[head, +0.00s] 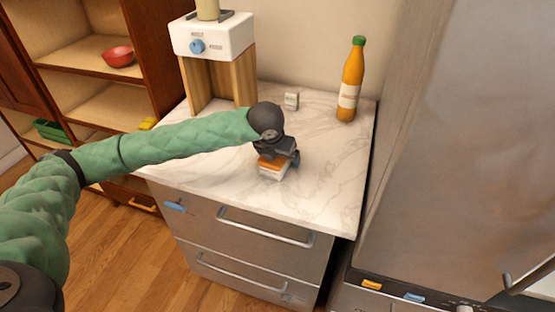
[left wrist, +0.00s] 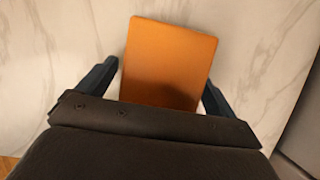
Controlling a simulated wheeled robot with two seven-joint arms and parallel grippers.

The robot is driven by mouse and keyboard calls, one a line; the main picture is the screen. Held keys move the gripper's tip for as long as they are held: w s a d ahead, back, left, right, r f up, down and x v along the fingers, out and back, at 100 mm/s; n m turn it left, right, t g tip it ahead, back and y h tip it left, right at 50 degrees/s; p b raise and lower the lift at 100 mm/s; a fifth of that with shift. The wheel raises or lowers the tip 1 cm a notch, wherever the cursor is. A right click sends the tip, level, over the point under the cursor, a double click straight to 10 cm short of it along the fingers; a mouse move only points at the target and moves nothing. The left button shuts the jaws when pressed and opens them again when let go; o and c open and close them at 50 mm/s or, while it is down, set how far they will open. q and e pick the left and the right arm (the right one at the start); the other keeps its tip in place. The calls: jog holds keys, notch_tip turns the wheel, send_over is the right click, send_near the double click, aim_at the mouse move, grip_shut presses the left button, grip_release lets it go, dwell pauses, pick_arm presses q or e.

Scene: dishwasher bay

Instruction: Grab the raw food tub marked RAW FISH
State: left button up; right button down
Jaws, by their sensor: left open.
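A small tub with an orange lid and a pale body (head: 271,172) stands on the marble counter near its front edge. Its marking cannot be read, so I cannot tell if it says RAW FISH. My left gripper (head: 277,158) is right over it and hides part of it. In the left wrist view the orange lid (left wrist: 168,62) lies between the two fingers of the open gripper (left wrist: 160,82), one at each side. I see a gap at the left finger; the right finger is very close to the lid. My right gripper is not in view.
A white appliance on a wooden stand (head: 215,40) is at the back left. A tall steel unit (head: 450,150) bounds the right.

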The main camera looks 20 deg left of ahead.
pick_arm(q)
jog(key=shift+f+b, duration=0.15)
jog(key=shift+b, duration=0.25)
dwell(0.5)
jog(key=c, duration=1.3)
jog(key=shift+c, duration=0.2)
